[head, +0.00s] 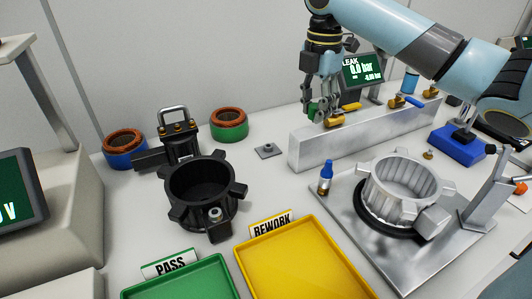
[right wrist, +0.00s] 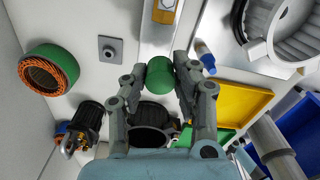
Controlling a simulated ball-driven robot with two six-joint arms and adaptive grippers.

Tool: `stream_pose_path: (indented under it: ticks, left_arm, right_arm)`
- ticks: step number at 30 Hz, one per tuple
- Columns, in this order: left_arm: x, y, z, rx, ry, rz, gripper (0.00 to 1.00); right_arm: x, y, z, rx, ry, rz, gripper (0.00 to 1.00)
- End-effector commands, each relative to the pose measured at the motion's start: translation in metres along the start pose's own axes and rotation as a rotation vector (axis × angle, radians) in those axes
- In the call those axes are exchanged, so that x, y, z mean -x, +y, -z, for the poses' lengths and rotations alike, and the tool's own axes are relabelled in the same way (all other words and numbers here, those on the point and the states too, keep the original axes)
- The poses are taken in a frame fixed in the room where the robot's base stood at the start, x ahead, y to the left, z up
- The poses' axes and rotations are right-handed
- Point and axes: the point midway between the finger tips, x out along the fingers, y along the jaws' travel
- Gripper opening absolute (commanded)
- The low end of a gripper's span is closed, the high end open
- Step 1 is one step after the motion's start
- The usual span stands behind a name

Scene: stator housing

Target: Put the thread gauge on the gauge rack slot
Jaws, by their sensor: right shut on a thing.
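My right gripper (head: 318,106) is shut on a green cylindrical piece, which I take for the thread gauge (head: 312,111). It is above the back left part of the long metal block. In the right wrist view the green gauge (right wrist: 160,77) sits between the fingertips (right wrist: 161,66). Its lower end cannot be made out. A small grey square plate (head: 268,151) with a dark centre lies left of the metal block, apart from the gripper; it may be the rack slot. It also shows in the right wrist view (right wrist: 110,49). My left gripper is not in view.
Left stand a black housing (head: 201,180) and copper-wound rings (head: 229,125). A pale housing (head: 400,190) sits on a fixture plate. Green (head: 180,284) and yellow (head: 300,262) trays are in front. A blue block (head: 457,140) stands right.

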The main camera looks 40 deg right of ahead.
Motion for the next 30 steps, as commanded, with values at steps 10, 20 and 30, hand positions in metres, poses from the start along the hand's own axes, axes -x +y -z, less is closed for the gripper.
stream_pose_path:
  ticks: [10, 20, 30]
  left_arm:
    - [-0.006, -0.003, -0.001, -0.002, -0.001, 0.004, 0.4]
    - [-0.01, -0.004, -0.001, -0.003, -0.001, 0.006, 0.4]
    - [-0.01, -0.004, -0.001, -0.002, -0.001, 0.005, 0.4]
  right_arm:
    - [-0.036, 0.059, 0.022, 0.034, 0.011, 0.002, 0.0]
    - [-0.067, 0.106, 0.038, 0.035, 0.002, 0.002, 0.0]
    - [-0.107, 0.107, 0.039, 0.035, 0.0, 0.004, 0.0]
